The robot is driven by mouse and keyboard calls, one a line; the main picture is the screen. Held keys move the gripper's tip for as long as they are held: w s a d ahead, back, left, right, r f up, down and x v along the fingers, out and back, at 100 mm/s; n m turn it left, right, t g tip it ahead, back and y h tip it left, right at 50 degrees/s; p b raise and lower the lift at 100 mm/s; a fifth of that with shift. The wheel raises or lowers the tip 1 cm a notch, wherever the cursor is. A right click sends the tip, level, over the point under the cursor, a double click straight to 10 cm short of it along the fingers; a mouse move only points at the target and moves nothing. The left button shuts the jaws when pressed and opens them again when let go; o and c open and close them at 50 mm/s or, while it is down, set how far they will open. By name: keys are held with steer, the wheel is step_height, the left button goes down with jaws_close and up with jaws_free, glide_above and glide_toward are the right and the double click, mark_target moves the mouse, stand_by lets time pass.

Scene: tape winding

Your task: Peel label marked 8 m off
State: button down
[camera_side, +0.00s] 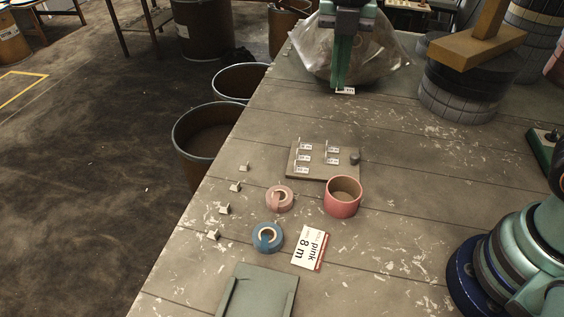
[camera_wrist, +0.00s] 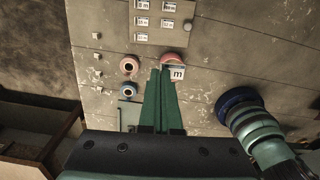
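My gripper (camera_side: 342,86) is raised above the back of the table, away from the label board (camera_side: 345,174). Its green fingers look closed together in the wrist view (camera_wrist: 161,73). A small white label (camera_side: 346,91) sits at the fingertips. It also shows in the wrist view (camera_wrist: 178,73), where only an "m" is readable; the number is hidden. The board carries several small white labels (camera_side: 304,158), three in the left column and two in the right. The lower right spot is bare. A card (camera_side: 310,247) reading "pink 8 m" lies near the front.
A green tray (camera_side: 262,288) is in front. A clear bag (camera_side: 310,50) lies behind my gripper.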

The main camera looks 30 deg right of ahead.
steer(key=shift+r, duration=0.7)
